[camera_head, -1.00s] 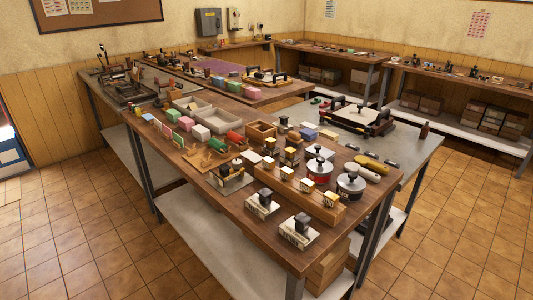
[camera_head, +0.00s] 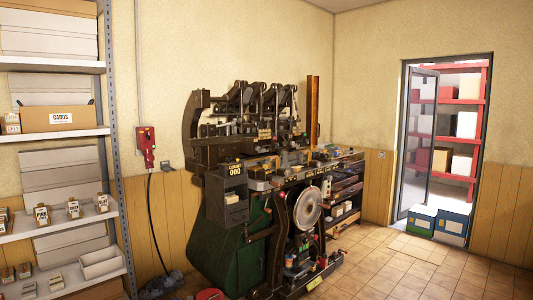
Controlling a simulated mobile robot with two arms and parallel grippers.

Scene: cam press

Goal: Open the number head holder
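A large dark press machine (camera_head: 240,150) with a green lower body (camera_head: 228,235) stands against the back wall in the middle of the view. A small dark box marked "000" (camera_head: 235,169) is fixed at its front left, above grey drawers or slots (camera_head: 231,200). I cannot tell for sure which part is the number head holder, or whether it is open. A round pale wheel (camera_head: 308,208) is low on the machine's front. Neither of my grippers shows in this view.
A metal shelf unit (camera_head: 60,135) with boxes stands close on the left. A red switch box (camera_head: 146,148) is on the wall, its cable hanging down. A glass door (camera_head: 421,150) stands at the right, with blue and green boxes (camera_head: 437,224) by it. The tiled floor (camera_head: 400,265) at front right is clear.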

